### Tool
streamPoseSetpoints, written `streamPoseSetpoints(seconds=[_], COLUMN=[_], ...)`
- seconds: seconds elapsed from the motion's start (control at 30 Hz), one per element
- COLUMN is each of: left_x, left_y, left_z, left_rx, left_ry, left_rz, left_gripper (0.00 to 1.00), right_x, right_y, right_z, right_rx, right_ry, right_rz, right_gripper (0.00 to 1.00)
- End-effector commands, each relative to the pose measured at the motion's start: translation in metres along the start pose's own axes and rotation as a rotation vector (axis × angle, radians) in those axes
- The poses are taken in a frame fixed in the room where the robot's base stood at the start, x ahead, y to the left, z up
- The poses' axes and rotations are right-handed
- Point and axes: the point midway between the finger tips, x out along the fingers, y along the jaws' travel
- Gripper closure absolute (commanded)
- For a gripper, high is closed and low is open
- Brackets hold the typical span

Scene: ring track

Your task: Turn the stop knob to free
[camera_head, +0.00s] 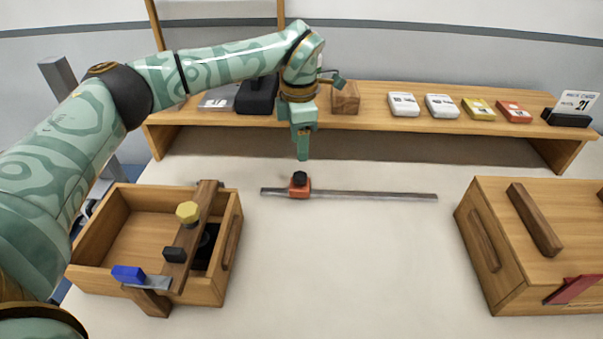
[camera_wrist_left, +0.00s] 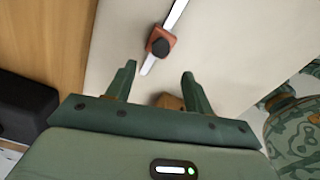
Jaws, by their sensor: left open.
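A black stop knob (camera_head: 299,178) sits on top of an orange-red stop (camera_head: 300,190). The stop sits near the left end of a thin metal rail (camera_head: 375,195) on the pale table. My left gripper (camera_head: 303,158) points down and appears just above and behind the knob, apart from it. In the left wrist view the knob (camera_wrist_left: 158,47) and the stop (camera_wrist_left: 162,38) show beyond the fingertips of the open, empty left gripper (camera_wrist_left: 159,70). I cannot read any mark of the knob's setting. My right gripper is not in view.
A wooden shelf (camera_head: 372,118) with cards and a small wooden block (camera_head: 345,98) runs along the back. An open wooden box (camera_head: 92,275) with a yellow knob (camera_head: 187,211) stands front left. Another wooden box (camera_head: 484,279) stands right.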

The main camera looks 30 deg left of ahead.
Motion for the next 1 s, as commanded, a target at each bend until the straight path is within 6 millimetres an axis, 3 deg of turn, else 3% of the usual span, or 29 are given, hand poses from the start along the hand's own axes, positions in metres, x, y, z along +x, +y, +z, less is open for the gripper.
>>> streamPoseSetpoints(seconds=[0.03, 0.1, 0.3, 0.5, 0.77, 0.93, 1.0], left_x=[0.021, 0.038, 0.073, 0.087, 0.087, 0.087, 0.087], left_y=[0.0, 0.0, -0.001, -0.001, -0.001, -0.001, -0.001], left_z=[0.0, 0.0, 0.0, 0.001, 0.001, 0.001, 0.001], left_rx=[0.001, 0.001, 0.001, 0.001, 0.001, 0.001, 0.001], left_ry=[0.003, 0.003, 0.001, -0.002, -0.003, -0.003, -0.003], left_rz=[-0.006, -0.006, -0.004, -0.002, 0.0, -0.001, -0.001], left_gripper=[0.48, 0.48, 0.48, 0.48, 0.48, 0.89, 0.93], right_x=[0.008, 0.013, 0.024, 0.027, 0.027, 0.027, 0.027], right_y=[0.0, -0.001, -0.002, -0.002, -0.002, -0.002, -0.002], right_z=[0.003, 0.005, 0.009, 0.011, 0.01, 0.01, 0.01], right_rx=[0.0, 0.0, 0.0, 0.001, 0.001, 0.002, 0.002], right_ry=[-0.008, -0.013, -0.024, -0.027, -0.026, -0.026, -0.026], right_rz=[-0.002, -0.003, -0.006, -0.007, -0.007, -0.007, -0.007], right_gripper=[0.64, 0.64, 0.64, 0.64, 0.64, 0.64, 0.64])
